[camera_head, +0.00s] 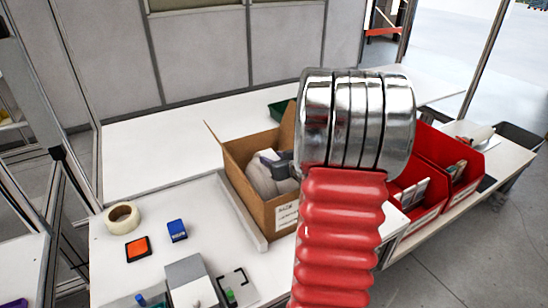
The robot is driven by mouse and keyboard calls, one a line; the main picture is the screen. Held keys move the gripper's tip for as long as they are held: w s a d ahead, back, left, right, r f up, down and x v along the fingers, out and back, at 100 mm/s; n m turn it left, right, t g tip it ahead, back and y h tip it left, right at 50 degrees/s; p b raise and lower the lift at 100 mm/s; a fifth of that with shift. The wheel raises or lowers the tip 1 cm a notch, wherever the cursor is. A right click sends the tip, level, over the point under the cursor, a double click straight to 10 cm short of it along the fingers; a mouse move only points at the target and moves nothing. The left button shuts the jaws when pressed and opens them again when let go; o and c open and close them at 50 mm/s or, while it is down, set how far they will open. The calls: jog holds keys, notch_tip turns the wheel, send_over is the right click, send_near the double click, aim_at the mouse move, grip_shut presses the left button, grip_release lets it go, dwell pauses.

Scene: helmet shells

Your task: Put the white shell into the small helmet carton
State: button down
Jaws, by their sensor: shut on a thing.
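The small helmet carton (263,211) is an open brown cardboard box with raised flaps, standing on the white bench left of my arm. The white shell (260,181) looks pale grey-white and rounded, and is inside the carton's opening. My gripper (280,165) is a dark shape at the carton's right side, shut on the shell. My red and chrome arm covers the carton's right part and much of the gripper. I cannot tell whether the shell touches the carton's bottom.
Red bins (444,164) holding white cards stand right of my arm. A green tray (281,110) lies behind the carton. A tape roll (122,217), an orange pad (138,248) and a blue block (177,230) lie at the left. The bench behind the carton is mostly clear.

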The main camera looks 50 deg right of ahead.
jog(key=shift+f, duration=1.25)
jog(key=c, duration=1)
grip_release()
jog(key=shift+f, duration=0.1)
jog(key=shift+s, duration=0.1)
